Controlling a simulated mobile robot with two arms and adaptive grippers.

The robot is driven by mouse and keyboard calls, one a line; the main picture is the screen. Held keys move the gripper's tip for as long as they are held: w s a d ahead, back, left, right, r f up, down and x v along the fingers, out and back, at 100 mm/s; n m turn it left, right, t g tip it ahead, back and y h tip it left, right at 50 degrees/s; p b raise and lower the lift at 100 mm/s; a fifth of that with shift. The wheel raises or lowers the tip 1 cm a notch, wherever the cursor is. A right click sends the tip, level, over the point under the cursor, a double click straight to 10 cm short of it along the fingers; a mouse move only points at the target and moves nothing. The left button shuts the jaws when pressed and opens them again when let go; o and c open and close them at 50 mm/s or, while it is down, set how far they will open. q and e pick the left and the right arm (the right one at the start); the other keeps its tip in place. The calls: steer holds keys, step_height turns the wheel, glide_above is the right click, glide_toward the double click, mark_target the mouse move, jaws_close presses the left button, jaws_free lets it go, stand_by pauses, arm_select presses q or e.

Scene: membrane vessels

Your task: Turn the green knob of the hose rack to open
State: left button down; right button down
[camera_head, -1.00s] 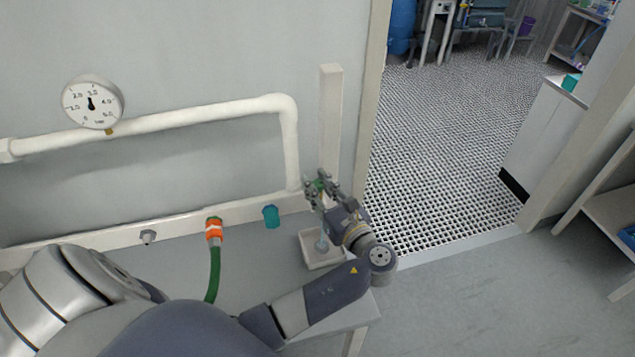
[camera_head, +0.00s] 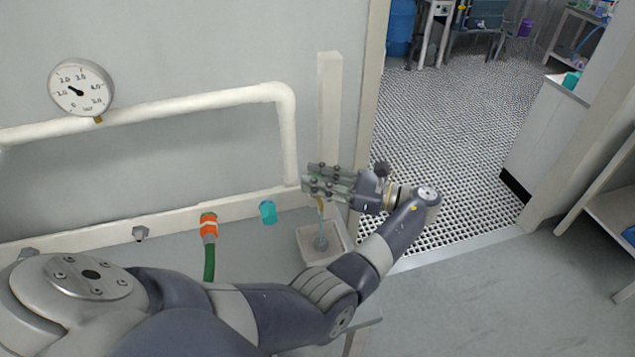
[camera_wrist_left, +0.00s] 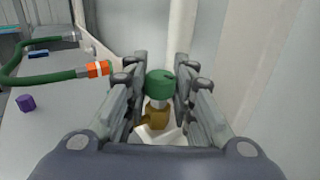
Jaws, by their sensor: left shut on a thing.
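The green knob (camera_wrist_left: 160,83) sits on top of a brass valve (camera_wrist_left: 156,115) in the left wrist view. My left gripper (camera_wrist_left: 160,88) is shut on the knob, with a finger on each side of it. In the head view the same gripper (camera_head: 322,180) reaches in from the right side of the valve, its fingers pointing left and hiding most of the knob. A thin pale blue line (camera_head: 321,226) runs from below the brass part down to a white basin (camera_head: 308,255). My right gripper is not in view.
A pressure gauge (camera_head: 81,88) hangs on the white pipe (camera_head: 200,105). A white post (camera_head: 329,110) stands behind the gripper. A purple block (camera_wrist_left: 25,103) lies on the bench.

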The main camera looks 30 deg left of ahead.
mark_target(316, 176)
arm_select(q)
steer(key=shift+r+g, duration=0.1)
steer(key=shift+g, duration=0.2)
steer(key=c, duration=1.3)
jaws_free()
steer(key=shift+a, duration=0.1)
steer(key=shift+c, duration=0.2)
step_height(316, 176, up, 10)
steer(key=shift+f, duration=0.1)
